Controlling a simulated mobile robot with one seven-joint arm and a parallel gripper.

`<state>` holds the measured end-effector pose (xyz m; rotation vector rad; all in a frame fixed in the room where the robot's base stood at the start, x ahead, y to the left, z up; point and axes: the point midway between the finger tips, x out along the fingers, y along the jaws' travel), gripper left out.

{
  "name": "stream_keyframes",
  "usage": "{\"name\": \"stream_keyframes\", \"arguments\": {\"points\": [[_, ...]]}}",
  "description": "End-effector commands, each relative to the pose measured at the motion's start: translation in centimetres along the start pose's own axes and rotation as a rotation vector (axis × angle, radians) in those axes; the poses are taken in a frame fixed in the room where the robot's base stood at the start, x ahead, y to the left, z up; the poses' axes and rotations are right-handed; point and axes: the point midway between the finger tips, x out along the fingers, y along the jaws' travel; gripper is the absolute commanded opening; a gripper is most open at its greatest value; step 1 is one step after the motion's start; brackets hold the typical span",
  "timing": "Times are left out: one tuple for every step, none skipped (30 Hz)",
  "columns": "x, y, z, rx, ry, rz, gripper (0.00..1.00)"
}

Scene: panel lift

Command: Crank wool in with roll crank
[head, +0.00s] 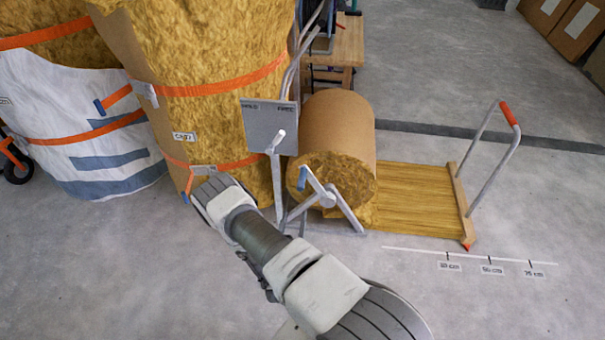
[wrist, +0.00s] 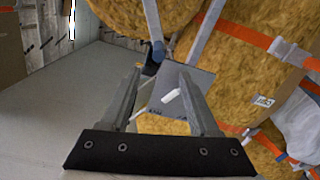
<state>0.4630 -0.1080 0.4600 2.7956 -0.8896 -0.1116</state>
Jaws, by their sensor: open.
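The wool roll (head: 338,130), brown-backed with a yellow end, lies on a grey stand in the head view. Its roll crank (head: 318,188) is a grey arm with a blue handle (head: 302,178) at the near end. A wool sheet (head: 415,200) runs right from the roll to a wooden bar (head: 461,205). A grey panel (head: 262,122) marked HOLD and FREE carries a pale lever (head: 277,140). My gripper (wrist: 161,72) is open and empty in the wrist view, with the panel (wrist: 192,76) and lever (wrist: 171,96) beyond its fingers. In the head view my fingertips are not clear.
Large strapped wool rolls (head: 205,50) stand left of the stand. A red-gripped pull handle (head: 509,113) rises from the bar. A floor scale (head: 470,255) lies in front of the sheet. A wooden bench (head: 345,45) stands behind.

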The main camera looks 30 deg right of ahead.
Motion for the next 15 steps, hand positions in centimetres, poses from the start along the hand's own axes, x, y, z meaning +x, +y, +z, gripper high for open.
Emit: {"name": "stream_keyframes", "arguments": {"points": [[0.2,0.2,-0.2,0.046,0.002,0.005,0.62],[0.3,0.2,-0.2,0.070,0.005,0.005,0.62],[0.3,0.2,-0.3,0.093,0.007,0.005,0.62],[0.4,0.1,-0.3,0.105,0.009,0.005,0.62],[0.6,0.1,-0.3,0.112,0.009,0.006,0.62],[0.8,0.1,-0.3,0.119,0.010,0.006,0.62],[1.0,0.1,-0.2,0.120,0.011,0.006,0.62],[1.4,0.1,-0.2,0.121,0.011,0.006,0.62],[1.9,0.1,-0.2,0.121,0.011,0.006,0.62],[2.3,0.1,-0.2,0.121,0.012,0.006,0.62],[2.9,0.1,-0.2,0.121,0.013,0.007,0.62],[3.6,0.1,-0.2,0.120,0.013,0.007,0.62],[4.2,0.1,-0.1,0.120,0.013,0.007,0.62],[4.9,0.1,-0.1,0.120,0.013,0.007,0.62],[5.8,0.1,-0.1,0.120,0.013,0.008,0.62]]}}
